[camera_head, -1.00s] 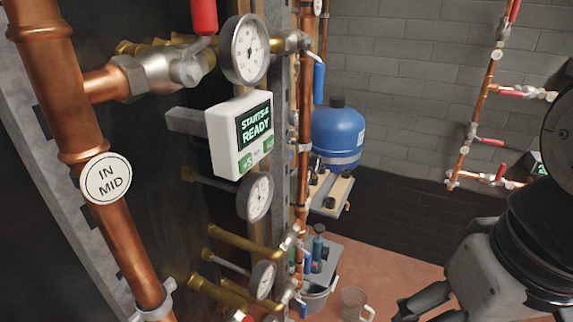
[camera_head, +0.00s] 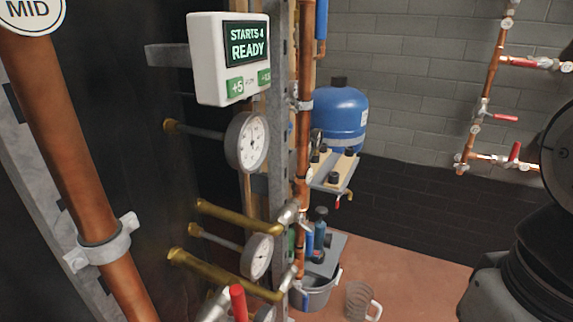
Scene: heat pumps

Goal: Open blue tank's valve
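The blue tank (camera_head: 338,120) stands behind the copper pipe rack, with a black cap on top and a pale label on its side. The vertical copper pipe hides part of its left side. A blue lever handle (camera_head: 321,18) sits high on that pipe, cut by the top edge. Another blue lever (camera_head: 309,247) shows lower down, near the bucket. I cannot tell which valve belongs to the tank. The end of my arm is at the lower right; its fingers are outside the frame, so my gripper is not in view.
A white control box (camera_head: 228,58) reads "STARTS 4 READY". Gauges (camera_head: 247,142) and brass pipes (camera_head: 235,217) stick out in front. A shelf with black knobs (camera_head: 333,169) is below the tank. A bucket (camera_head: 316,292) and clear jug (camera_head: 361,302) stand on open floor (camera_head: 410,270).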

